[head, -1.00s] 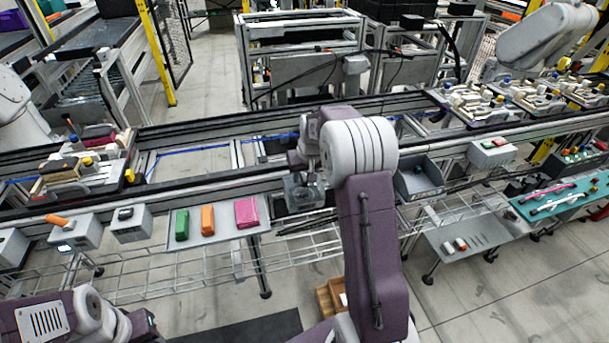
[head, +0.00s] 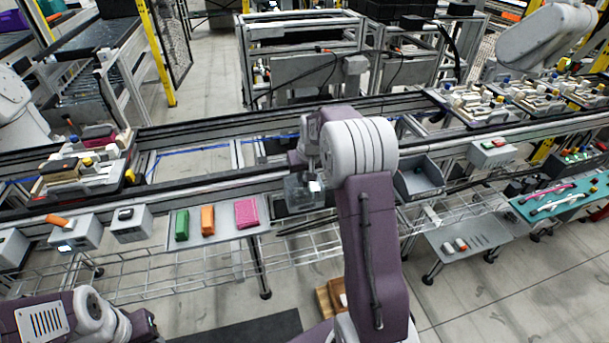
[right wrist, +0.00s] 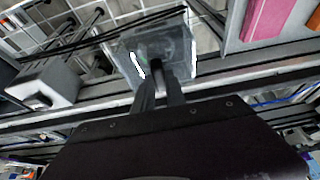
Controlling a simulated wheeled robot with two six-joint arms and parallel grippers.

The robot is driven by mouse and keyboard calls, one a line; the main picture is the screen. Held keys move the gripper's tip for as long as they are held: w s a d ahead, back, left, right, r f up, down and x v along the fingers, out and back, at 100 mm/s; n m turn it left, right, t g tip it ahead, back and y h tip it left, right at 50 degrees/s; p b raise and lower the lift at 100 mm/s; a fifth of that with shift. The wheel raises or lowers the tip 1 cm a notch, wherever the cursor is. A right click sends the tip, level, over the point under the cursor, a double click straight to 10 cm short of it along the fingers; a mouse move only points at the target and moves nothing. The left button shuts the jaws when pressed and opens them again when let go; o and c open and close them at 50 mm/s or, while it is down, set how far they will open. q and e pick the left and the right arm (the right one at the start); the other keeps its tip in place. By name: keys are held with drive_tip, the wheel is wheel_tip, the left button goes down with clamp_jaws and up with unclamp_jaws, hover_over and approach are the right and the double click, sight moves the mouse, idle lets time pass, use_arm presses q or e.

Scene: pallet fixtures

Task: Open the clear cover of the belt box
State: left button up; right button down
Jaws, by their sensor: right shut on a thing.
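The belt box with its clear cover (head: 298,194) is fixed at the front rail of the conveyor, left of my right arm. In the right wrist view the see-through cover (right wrist: 125,58) stands just past my fingers, with a round greenish part dimly visible behind it. My right gripper (head: 313,186) is at the cover's right side, partly hidden by my own arm. In the right wrist view its fingers (right wrist: 160,80) are shut on the cover's edge or grip; the exact contact is hard to see. The cover's tilt is unclear. My left gripper is out of view.
A tray (head: 225,222) with green, orange and pink blocks is left of the box. A grey open bin (head: 420,180) is close on the right. Small grey boxes (head: 130,223) line the rail further left. A wire rack runs below.

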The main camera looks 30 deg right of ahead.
drive_tip(key=shift+d, duration=0.1)
idle(0.7)
drive_tip(key=s+d+p, duration=0.2)
drive_tip(key=d, duration=0.9)
drive_tip(key=shift+s+d, duration=0.2)
drive_tip(key=shift+s, duration=0.15)
drive_tip(key=c, duration=1.4)
unclamp_jaws()
drive_tip(key=shift+o, duration=0.2)
drive_tip(key=shift+r, duration=0.1)
drive_tip(key=v, duration=0.8)
drive_tip(key=shift+s+r, duration=0.25)
drive_tip(key=shift+r, duration=0.15)
